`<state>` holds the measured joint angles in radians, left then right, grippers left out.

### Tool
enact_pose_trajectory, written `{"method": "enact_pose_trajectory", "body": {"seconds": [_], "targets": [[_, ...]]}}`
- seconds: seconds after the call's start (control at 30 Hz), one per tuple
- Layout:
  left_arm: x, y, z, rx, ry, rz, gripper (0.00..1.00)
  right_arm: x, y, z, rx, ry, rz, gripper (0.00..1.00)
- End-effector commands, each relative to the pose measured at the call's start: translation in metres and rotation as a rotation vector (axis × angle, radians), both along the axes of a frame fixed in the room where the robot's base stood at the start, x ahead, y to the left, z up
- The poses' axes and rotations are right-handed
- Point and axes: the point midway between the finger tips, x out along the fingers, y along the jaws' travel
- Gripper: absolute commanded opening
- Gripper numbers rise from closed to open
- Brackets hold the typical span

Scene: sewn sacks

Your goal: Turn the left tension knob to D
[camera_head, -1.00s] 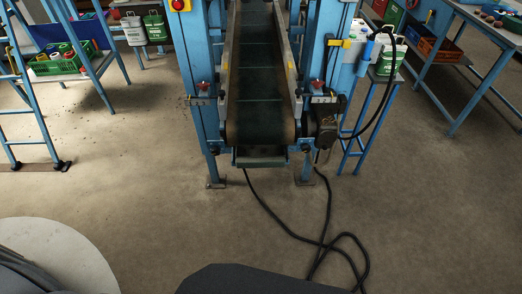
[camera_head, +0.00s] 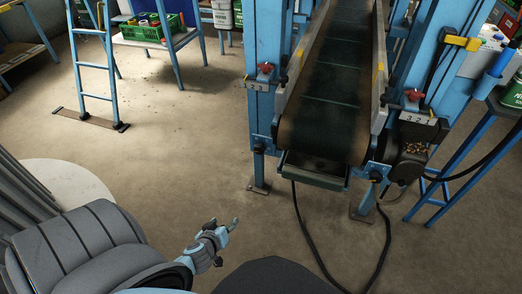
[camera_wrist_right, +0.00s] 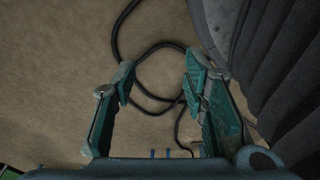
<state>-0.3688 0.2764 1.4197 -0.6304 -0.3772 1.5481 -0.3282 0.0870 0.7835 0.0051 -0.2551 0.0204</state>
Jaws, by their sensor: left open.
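The left tension knob (camera_head: 266,68) is red and sits on the blue conveyor frame, left of the belt, above a small pale scale plate (camera_head: 257,85). Its marks are too small to read surely, so I cannot tell its setting. A similar red knob (camera_head: 413,95) sits right of the belt above another plate. My left gripper (camera_head: 234,226) is low over the floor, in front of and well below the left knob, apart from it. My right gripper (camera_wrist_right: 160,75) is open and empty over the floor in the right wrist view; it is not in the head view.
The dark conveyor belt (camera_head: 327,105) runs down between blue posts. Black cable (camera_head: 306,235) lies on the floor below it. A blue ladder (camera_head: 92,60) and a table with a green crate (camera_head: 148,30) stand at the left. The floor between is clear.

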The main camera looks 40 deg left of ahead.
Motion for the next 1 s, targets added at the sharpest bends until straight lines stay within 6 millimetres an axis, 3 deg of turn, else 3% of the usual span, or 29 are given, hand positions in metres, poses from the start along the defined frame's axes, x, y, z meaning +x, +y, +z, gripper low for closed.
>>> {"method": "enact_pose_trajectory", "body": {"seconds": [0.03, 0.1, 0.23, 0.33, 0.47, 0.57, 0.8, 1.0], "targets": [[0.034, 0.006, -0.017, -0.053, -0.173, 0.069, 0.53, 0.008, 0.0, -0.064, 0.0, -0.013, -0.004, 0.4], [0.072, 0.007, 0.017, -0.17, -0.421, 0.157, 0.53, 0.019, -0.001, -0.099, 0.001, -0.028, -0.01, 0.4], [0.102, -0.002, 0.077, -0.393, -0.765, 0.218, 0.53, 0.034, 0.0, -0.14, 0.003, -0.047, -0.013, 0.4], [0.107, -0.007, 0.108, -0.501, -0.898, 0.224, 0.53, 0.04, 0.0, -0.149, 0.004, -0.056, -0.012, 0.4], [0.118, -0.006, 0.125, -0.543, -0.942, 0.228, 0.53, 0.04, -0.001, -0.145, 0.003, -0.053, -0.009, 0.4], [0.138, 0.001, 0.128, -0.543, -0.942, 0.228, 0.53, 0.035, -0.002, -0.141, -0.001, -0.045, -0.005, 0.4], [0.204, 0.025, 0.125, -0.542, -0.938, 0.232, 0.53, 0.027, -0.006, -0.14, -0.009, -0.03, 0.003, 0.4], [0.237, 0.036, 0.122, -0.543, -0.937, 0.231, 0.53, 0.028, -0.006, -0.141, -0.008, -0.031, 0.003, 0.4]]}}
